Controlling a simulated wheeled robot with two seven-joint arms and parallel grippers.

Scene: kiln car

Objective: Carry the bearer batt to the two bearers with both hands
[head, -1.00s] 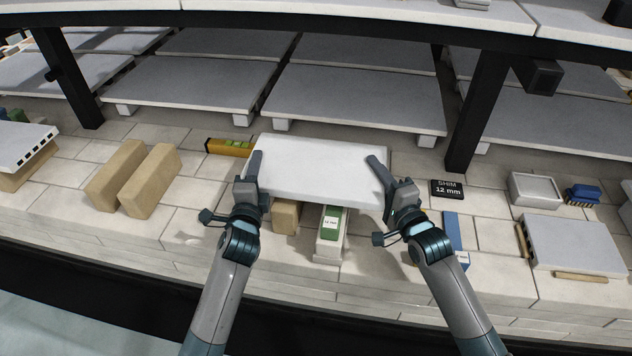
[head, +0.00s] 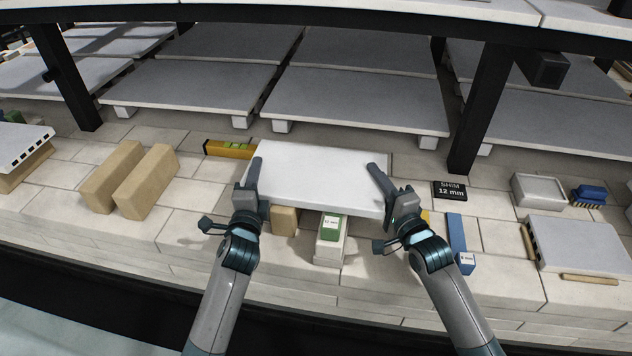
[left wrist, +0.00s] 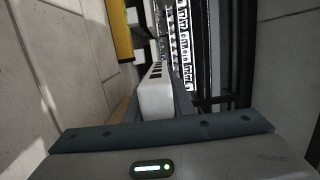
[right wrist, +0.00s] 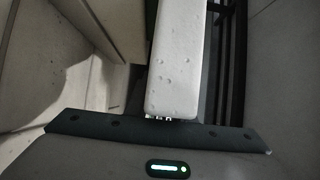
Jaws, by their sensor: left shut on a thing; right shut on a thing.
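The bearer batt (head: 318,172) is a white flat slab, held roughly level above the brick deck in the head view. My left gripper (head: 257,168) is shut on its left edge and my right gripper (head: 375,172) on its right edge. The batt's edge shows between the jaws in the left wrist view (left wrist: 156,98) and in the right wrist view (right wrist: 182,60). Two tan upright blocks, which look like the bearers, stand side by side to the left: one (head: 110,178) and the other (head: 147,183). They are apart from the batt.
A yellow level (head: 229,149) lies just left of the batt. A tan block (head: 284,221) and a white block with a green piece (head: 329,250) show below its front edge. A black post (head: 478,125) stands to the right. Low grey shelves (head: 350,100) run behind.

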